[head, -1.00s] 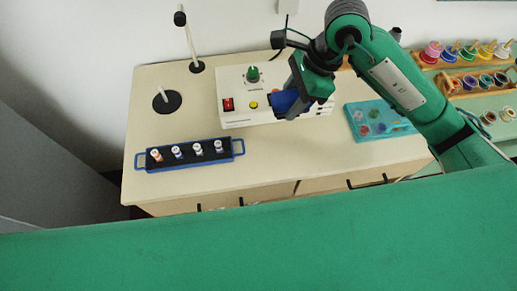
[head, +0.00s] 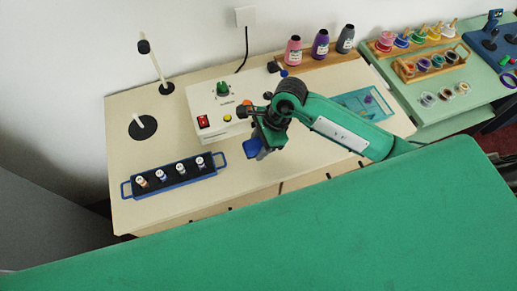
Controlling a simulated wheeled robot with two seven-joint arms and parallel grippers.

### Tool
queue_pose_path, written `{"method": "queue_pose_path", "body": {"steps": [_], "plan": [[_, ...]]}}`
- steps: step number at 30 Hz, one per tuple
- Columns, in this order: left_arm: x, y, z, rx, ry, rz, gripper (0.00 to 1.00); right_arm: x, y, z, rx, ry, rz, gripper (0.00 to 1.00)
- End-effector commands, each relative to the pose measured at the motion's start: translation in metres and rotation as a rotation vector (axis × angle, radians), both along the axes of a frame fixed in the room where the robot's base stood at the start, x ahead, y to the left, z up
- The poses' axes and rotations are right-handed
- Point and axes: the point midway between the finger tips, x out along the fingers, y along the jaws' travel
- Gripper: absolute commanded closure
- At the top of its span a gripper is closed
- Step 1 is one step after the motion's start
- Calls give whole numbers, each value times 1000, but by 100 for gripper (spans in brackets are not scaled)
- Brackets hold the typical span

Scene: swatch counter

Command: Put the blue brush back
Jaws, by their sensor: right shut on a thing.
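My right gripper (head: 257,146) is shut on a blue thing (head: 252,150) in front of the white machine's right end. Fingers and wrist hide part of the blue thing, so I cannot make out a brush shape. Small paint jars with light brush handles (head: 417,37) stand in a wooden rack (head: 398,49) at the back right. One of these jars is blue (head: 401,41). My left gripper is not in view.
The white machine (head: 206,128) has knobs and a red switch. A blue-handled tray (head: 131,191) holds several small vials at the left front. Pink, purple and grey bottles (head: 320,44) stand behind. The front counter is clear.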

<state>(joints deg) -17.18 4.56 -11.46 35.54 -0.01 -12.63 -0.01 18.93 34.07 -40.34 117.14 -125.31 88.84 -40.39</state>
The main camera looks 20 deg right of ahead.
Motion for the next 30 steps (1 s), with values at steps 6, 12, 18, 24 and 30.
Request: {"method": "queue_pose_path", "body": {"steps": [6,12,18,24,30], "plan": [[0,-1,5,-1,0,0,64,-1,0,-16,1,3,-1,83],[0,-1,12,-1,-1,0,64,0,0,-44,0,0,-1,83],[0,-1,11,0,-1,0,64,0,0,-47,0,-2,0,83],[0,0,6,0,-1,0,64,0,0,-52,0,-3,1,83],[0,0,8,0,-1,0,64,0,0,-50,0,-1,1,37]]}}
